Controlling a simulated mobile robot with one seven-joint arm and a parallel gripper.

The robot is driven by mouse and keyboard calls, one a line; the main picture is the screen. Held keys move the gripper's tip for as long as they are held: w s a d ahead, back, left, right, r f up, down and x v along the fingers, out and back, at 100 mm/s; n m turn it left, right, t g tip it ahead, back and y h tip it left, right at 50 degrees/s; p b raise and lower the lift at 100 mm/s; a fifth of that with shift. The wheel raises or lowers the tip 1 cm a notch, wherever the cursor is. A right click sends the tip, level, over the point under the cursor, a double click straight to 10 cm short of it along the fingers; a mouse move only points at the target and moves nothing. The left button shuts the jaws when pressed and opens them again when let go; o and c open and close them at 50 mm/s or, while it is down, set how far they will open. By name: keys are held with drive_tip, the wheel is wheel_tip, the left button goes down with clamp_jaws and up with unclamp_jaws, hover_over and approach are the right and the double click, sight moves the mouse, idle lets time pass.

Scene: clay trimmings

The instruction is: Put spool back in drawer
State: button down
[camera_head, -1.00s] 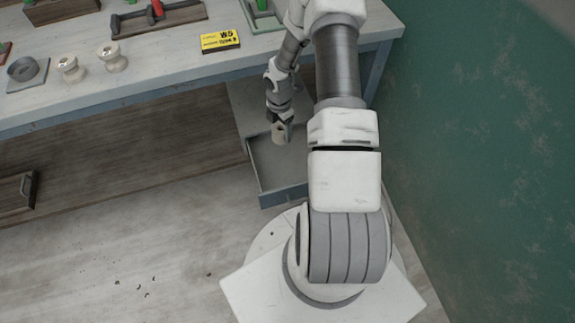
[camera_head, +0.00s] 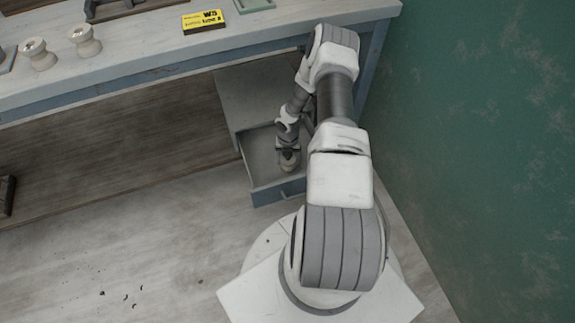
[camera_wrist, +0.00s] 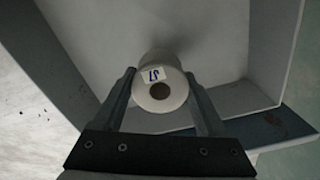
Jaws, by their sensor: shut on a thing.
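The spool (camera_wrist: 158,92) is pale, with a round end, a dark centre hole and a small label with blue marks. In the wrist view my gripper (camera_wrist: 160,90) has a finger on either side of it and is shut on it. In the head view my gripper (camera_head: 288,162) is low inside the open drawer (camera_head: 265,193), and the spool (camera_head: 288,168) shows just below the fingers. The drawer is grey inside with a blue front, and also shows in the wrist view (camera_wrist: 270,128). I cannot tell whether the spool touches the drawer floor.
The drawer unit (camera_head: 240,95) stands under the workbench (camera_head: 130,70). Two other pale spools (camera_head: 38,53) (camera_head: 84,40) and a yellow label block (camera_head: 203,21) are on the bench top. A green wall (camera_head: 470,130) closes the right side. Floor at left is mostly clear.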

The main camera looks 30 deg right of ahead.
sight(288, 165)
drive_tip(key=shift+f+b, duration=0.5)
drive_tip(key=shift+f, duration=1.25)
drive_tip(key=shift+f+b, duration=0.25)
drive_tip(key=shift+b, duration=0.05)
unclamp_jaws()
drive_tip(key=shift+r, duration=0.1)
wheel_tip(288, 165, up, 12)
drive_tip(key=p, duration=0.4)
drive_tip(key=shift+r, duration=0.15)
